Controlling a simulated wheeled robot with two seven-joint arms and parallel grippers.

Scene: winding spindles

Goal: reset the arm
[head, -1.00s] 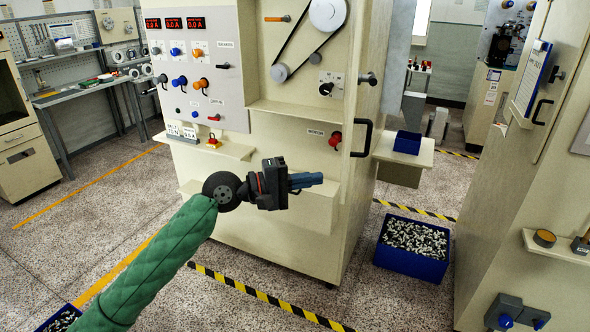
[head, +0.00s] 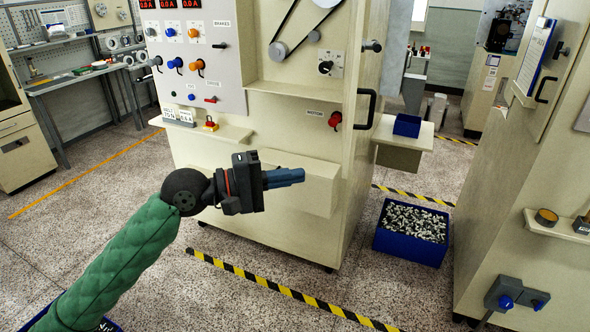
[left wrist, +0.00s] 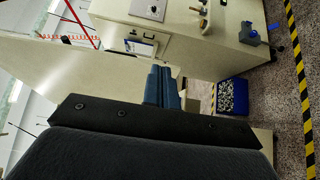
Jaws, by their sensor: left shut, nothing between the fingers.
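My left gripper (head: 284,178) reaches in from the left on a green-sleeved arm, in front of the lower part of the cream winding machine (head: 275,225). Its blue fingers are shut together with nothing between them, pointing right. In the left wrist view the blue fingers (left wrist: 162,87) also show closed and empty. The gripper appears in front of the machine's low ledge (head: 300,180); I cannot tell the exact gap. My right gripper is not in view.
A blue crate of small metal parts (head: 412,233) stands on the floor to the right, below a side shelf with a blue bin (head: 407,125). A red motor knob (head: 335,121) and black door handle (head: 366,108) stick out. Yellow-black tape (head: 280,288) crosses the open floor.

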